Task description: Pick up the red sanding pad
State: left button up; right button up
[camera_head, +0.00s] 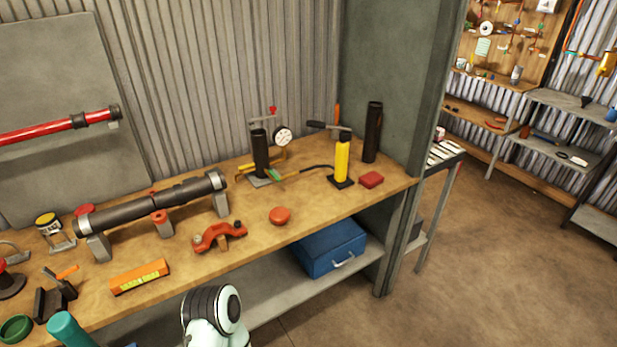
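A small red rectangular block (371,180), which looks like the red sanding pad, lies flat near the right end of the wooden workbench (250,237). It sits just right of a yellow cylinder (342,160) on a black base and in front of a tall black cylinder (372,132). It is uncovered and nothing touches it from above. A white and dark rounded part of my own arm shows at the bottom centre, well away from the block. Neither gripper shows in this view.
A round red-orange piece (280,215) and a red clamp-like part (219,235) lie nearer the bench front. A black pump with a gauge (260,152) stands behind. A dark pipe on supports (150,205) fills the left. A blue toolbox (328,247) sits below.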

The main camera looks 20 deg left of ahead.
aim_at(370, 180)
jog(key=u, duration=0.65)
jog(key=i+l+u, duration=0.1)
jog(key=l+u, duration=0.15)
jog(key=u, duration=0.15)
jog(key=i+l+u, duration=0.1)
jog(key=l+u, duration=0.4)
jog(key=u, duration=0.25)
jog(key=l+u, duration=0.4)
jog(key=l, duration=0.7)
